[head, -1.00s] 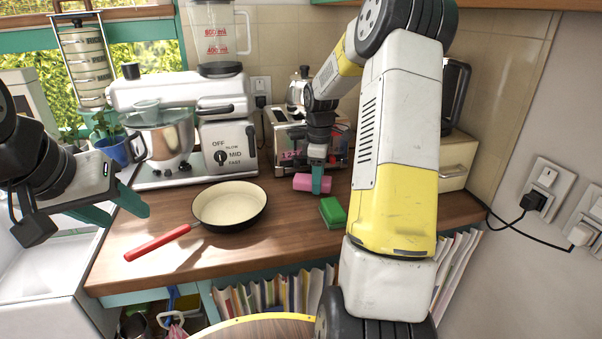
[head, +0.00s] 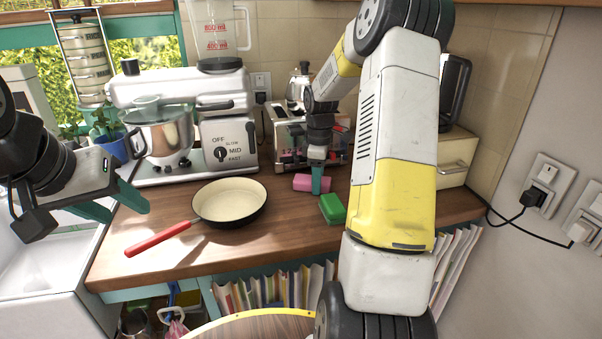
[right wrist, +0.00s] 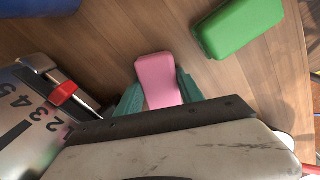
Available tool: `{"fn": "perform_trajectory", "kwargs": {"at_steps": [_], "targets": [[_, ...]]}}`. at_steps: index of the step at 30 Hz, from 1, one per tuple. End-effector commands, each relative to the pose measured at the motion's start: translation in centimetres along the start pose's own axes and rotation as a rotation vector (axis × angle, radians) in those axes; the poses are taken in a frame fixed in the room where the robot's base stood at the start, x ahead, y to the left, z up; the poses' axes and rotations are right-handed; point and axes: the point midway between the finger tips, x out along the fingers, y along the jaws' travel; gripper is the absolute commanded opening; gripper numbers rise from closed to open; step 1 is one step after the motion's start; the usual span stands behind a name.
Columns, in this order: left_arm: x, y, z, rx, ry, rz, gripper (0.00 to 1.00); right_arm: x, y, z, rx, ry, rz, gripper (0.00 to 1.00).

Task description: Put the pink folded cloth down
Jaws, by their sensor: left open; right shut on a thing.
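The pink folded cloth (head: 303,183) is at the back of the wooden counter, in front of the toaster. In the right wrist view the cloth (right wrist: 158,78) lies between the two teal fingers of my right gripper (right wrist: 157,95). My right gripper (head: 318,180) points down and is shut on the cloth. The cloth is at or very near the counter top; I cannot tell whether it touches. My left gripper (head: 135,205) is open and empty, left of the frying pan.
A green block (head: 332,208) lies just right of the cloth. The toaster (head: 290,138) stands close behind. A frying pan (head: 230,203) with a red handle is to the left, by the stand mixer (head: 222,145). Bare counter (head: 270,235) lies in front.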

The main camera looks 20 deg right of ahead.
Motion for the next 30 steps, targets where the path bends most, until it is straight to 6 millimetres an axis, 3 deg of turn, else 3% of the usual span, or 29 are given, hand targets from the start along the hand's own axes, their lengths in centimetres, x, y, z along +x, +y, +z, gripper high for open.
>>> {"fn": "perform_trajectory", "kwargs": {"at_steps": [2,3,6,17,30], "targets": [[0.0,0.0,0.0,0.000,0.000,0.000,0.48,0.1,0.0,0.0,0.000,0.000,0.000,0.00],[0.0,0.0,0.0,0.000,0.000,0.000,0.48,0.1,0.0,0.0,0.000,0.000,0.000,0.52],[0.0,0.0,0.0,0.000,0.000,0.000,0.48,0.1,0.0,0.0,0.000,0.000,0.000,0.70],[0.0,0.0,0.0,0.000,0.000,0.000,0.48,-0.3,0.0,0.0,0.000,0.000,0.000,0.70],[0.0,0.0,0.0,0.000,0.000,0.000,0.48,-6.9,0.1,-0.1,0.000,0.001,0.002,0.70]]}}
